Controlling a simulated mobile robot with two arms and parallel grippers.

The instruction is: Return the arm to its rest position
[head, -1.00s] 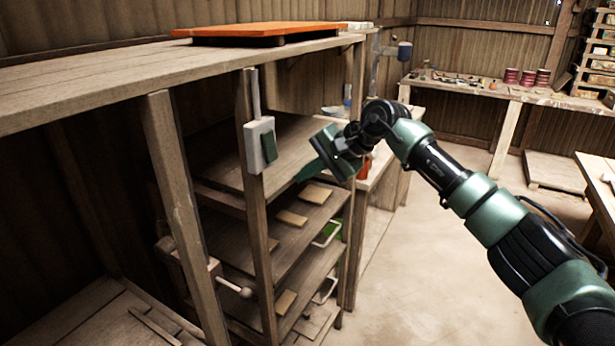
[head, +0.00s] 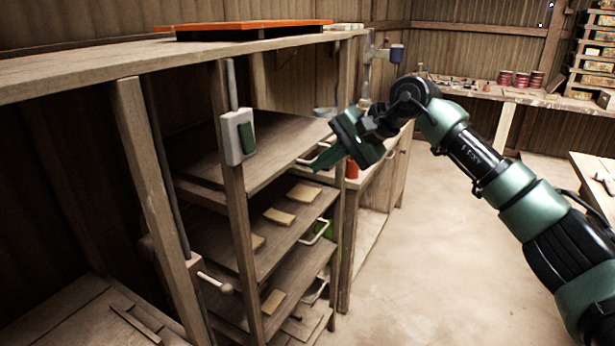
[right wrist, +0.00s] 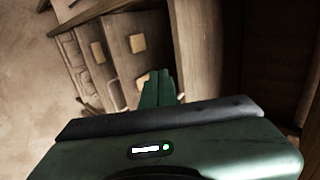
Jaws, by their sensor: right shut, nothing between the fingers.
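My right arm (head: 480,165) comes in from the right in the head view, black and green. My right gripper (head: 322,161) is raised in front of the right end of the wooden shelf unit, its fingers pointing left toward the shelves. The fingers are together and hold nothing. In the right wrist view the shut green fingers (right wrist: 157,88) show at the centre, with the shelves beyond them. My left gripper is in neither view.
The shelf unit's post (head: 238,200) carries a grey box with a green switch (head: 240,137). Several tan tiles (head: 279,216) lie on the shelves. An orange board (head: 245,26) is on the top. A workbench (head: 500,92) stands at the back. The floor (head: 460,260) is clear.

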